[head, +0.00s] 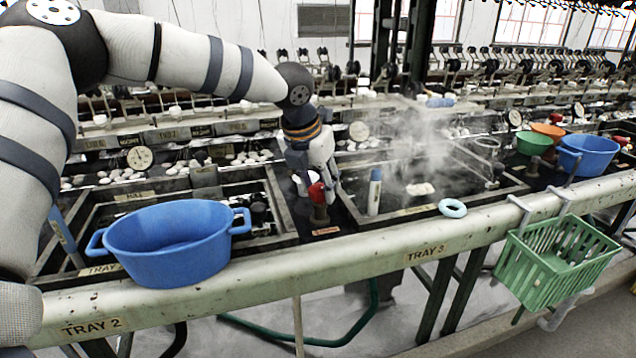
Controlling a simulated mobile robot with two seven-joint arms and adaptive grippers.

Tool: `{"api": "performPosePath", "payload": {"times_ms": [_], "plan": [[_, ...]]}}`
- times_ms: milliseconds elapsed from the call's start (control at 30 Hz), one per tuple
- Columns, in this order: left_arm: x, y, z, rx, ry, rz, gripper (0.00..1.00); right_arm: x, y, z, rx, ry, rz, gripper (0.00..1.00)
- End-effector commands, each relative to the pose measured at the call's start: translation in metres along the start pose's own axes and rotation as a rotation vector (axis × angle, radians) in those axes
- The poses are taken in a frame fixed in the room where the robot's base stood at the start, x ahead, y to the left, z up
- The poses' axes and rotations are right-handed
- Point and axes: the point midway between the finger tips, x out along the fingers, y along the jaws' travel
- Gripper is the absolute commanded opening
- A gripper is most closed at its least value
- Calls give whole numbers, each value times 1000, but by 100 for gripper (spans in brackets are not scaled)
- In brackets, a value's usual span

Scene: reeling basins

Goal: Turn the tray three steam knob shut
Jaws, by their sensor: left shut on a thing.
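A red steam knob (317,194) stands on a dark post just left of the steaming basin. My left gripper (318,188) reaches down over it from above, with its fingers on either side, shut on the knob. The fingers hide part of the knob, and I cannot tell how far it is turned. The basin of tray three (398,214) lies right of the knob, with white steam rising over it. The "TRAY 3" label (430,252) is on the front rail. My right gripper is not in view.
A blue tub (172,255) stands on the front left. A blue-and-white bottle (374,192) is close right of the knob. A pale blue ring (452,208) lies by the rail. A green basket (550,262) hangs at the right, with coloured bowls (588,158) behind.

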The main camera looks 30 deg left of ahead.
Motion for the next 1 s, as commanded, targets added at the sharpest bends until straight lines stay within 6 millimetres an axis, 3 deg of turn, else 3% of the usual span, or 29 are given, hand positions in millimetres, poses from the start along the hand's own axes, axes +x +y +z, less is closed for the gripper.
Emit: {"api": "performPosePath", "payload": {"times_ms": [500,1000], "plan": [[4,3,0,356,4,-149,9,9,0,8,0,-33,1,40],[2,3,0,481,3,-198,9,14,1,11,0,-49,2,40]]}}
